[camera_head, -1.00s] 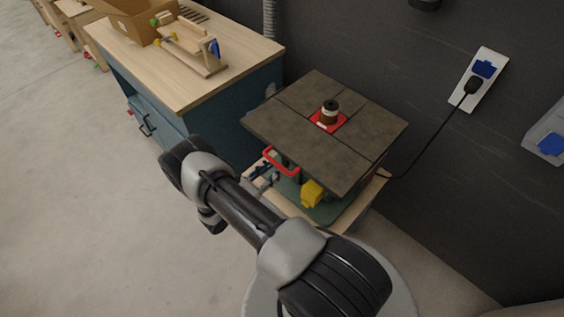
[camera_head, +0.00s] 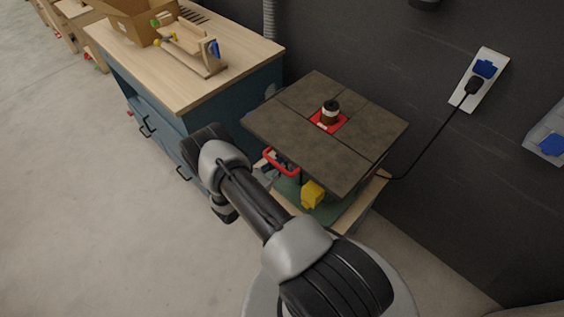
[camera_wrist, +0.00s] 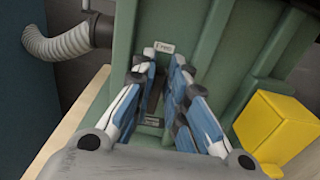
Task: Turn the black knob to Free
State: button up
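The green machine (camera_wrist: 215,45) fills the wrist view. A small white label reading "Free" (camera_wrist: 163,47) is on its face, just beyond my fingertips. A second small label (camera_wrist: 152,122) shows lower between the fingers, too small to read. My gripper (camera_wrist: 163,64) points at this face with its blue-padded fingers apart. A dark upright slot or strip (camera_wrist: 156,90) shows in the gap. I cannot clearly make out the black knob; the fingers may hide it.
The machine's dark square top (camera_head: 290,120) carries a spindle (camera_head: 330,111) in a red insert. A red handle (camera_head: 281,163) and a yellow box (camera_head: 312,194) stick out in front. A grey hose (camera_wrist: 62,42) is at upper left in the wrist view. A blue workbench (camera_head: 206,135) stands left.

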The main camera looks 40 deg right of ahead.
grip_shut()
jog(key=shift+s+d+f+m+b, duration=0.1)
jog(key=shift+s+f+m+b, duration=0.55)
jog(key=shift+m, duration=2.35)
jog(key=shift+s+a+f+m+b, duration=0.2)
jog(key=shift+m+b, duration=0.8)
jog(key=shift+m, duration=2)
jog(key=shift+s+d+f+m+b, duration=0.2)
jog(key=shift+s+f+m+b, duration=0.5)
jog(key=shift+m, duration=2.3)
jog(key=shift+w+r, duration=0.2)
jog(key=shift+w, duration=0.05)
jog(key=o, duration=0.5)
grip_release()
